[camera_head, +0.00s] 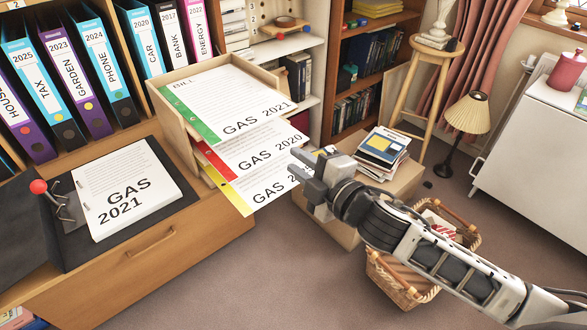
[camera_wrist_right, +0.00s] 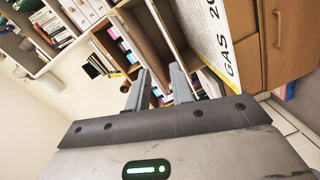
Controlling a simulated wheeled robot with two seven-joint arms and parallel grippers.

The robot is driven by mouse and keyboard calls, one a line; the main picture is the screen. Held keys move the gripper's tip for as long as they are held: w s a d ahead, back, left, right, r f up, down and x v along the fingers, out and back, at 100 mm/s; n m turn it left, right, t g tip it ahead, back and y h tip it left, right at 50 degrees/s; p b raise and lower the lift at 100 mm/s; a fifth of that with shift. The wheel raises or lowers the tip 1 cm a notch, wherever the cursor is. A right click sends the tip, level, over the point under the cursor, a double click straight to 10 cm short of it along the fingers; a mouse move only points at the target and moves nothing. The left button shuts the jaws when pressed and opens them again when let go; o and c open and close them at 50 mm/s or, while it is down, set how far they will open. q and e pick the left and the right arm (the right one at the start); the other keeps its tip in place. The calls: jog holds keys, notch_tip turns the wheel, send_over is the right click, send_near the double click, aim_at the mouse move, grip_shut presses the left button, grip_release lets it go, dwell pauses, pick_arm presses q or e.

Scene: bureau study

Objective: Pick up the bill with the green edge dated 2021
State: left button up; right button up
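The bill with the green edge, marked GAS 2021 (camera_head: 235,95), lies in the top level of a wooden letter tray (camera_head: 176,118), its front end sticking out. Below it are a red-edged GAS 2020 sheet (camera_head: 258,150) and a yellow-edged GAS sheet (camera_head: 262,188), its year partly hidden. My right gripper (camera_head: 296,163) is open and empty, just right of the lower sheets and below the green-edged bill's front corner. In the wrist view its fingers (camera_wrist_right: 160,72) are apart, with a yellow-edged GAS sheet (camera_wrist_right: 222,40) to their right. My left gripper is not in view.
An open binder (camera_head: 75,262) holding a GAS 2021 page (camera_head: 128,188) lies left on the wooden cabinet (camera_head: 160,260). Labelled binders (camera_head: 40,85) stand behind. A stack of books (camera_head: 384,152) and a wicker basket (camera_head: 400,285) are near my right arm. The floor in front is clear.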

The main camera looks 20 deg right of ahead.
jog(key=w+r+n, duration=0.1)
jog(key=w, duration=0.2)
jog(key=w+a+r+n, duration=0.1)
jog(key=w, duration=0.2)
jog(key=w+a+r+n+t+y, duration=0.1)
jog(key=w, duration=0.1)
jog(key=shift+w+a+r+n, duration=0.2)
jog(key=shift+w+r+n, duration=0.1)
jog(key=shift+w, duration=0.1)
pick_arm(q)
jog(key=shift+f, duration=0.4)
pick_arm(e)
jog(key=shift+w+a, duration=0.2)
jog(key=shift+w, duration=0.45)
jog(key=shift+f, duration=0.1)
grip_shut()
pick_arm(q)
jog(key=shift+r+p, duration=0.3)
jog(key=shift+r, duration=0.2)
pick_arm(e)
jog(key=shift+r, duration=0.25)
jog(key=shift+s, duration=0.1)
